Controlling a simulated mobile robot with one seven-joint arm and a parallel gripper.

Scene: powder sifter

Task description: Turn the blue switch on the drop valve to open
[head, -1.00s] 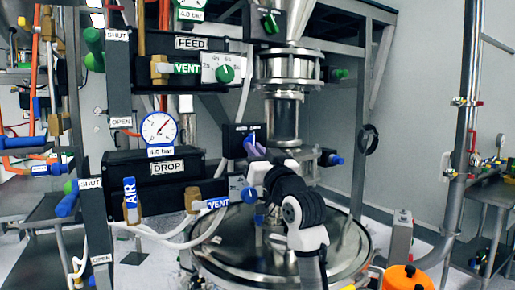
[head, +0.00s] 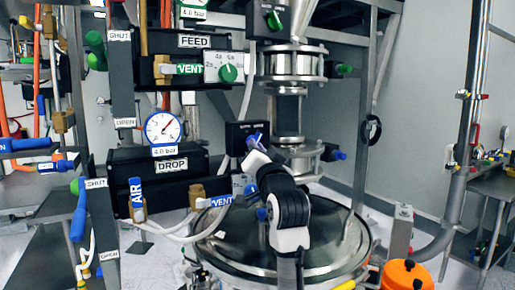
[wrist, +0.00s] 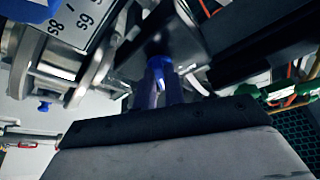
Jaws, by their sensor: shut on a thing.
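The blue switch sits on the front of a small black box (head: 236,133) left of the steel column. In the wrist view the blue switch (wrist: 160,66) shows between my two fingers, against the black box face. My gripper (head: 254,145) is shut on it; in the wrist view the fingertips (wrist: 162,82) lie along both sides of the knob. The fingers hide most of the switch, and the box's lettering is too small to read, so I cannot tell its setting. The black DROP panel (head: 150,180) stands to the left.
A pressure gauge (head: 163,127) sits above the DROP panel, and the FEED panel (head: 190,68) is higher up. Blue VENT (head: 221,201) and AIR (head: 136,193) handles stick out nearby. A round steel lid (head: 325,250) lies below my arm. An orange container (head: 406,274) stands at lower right.

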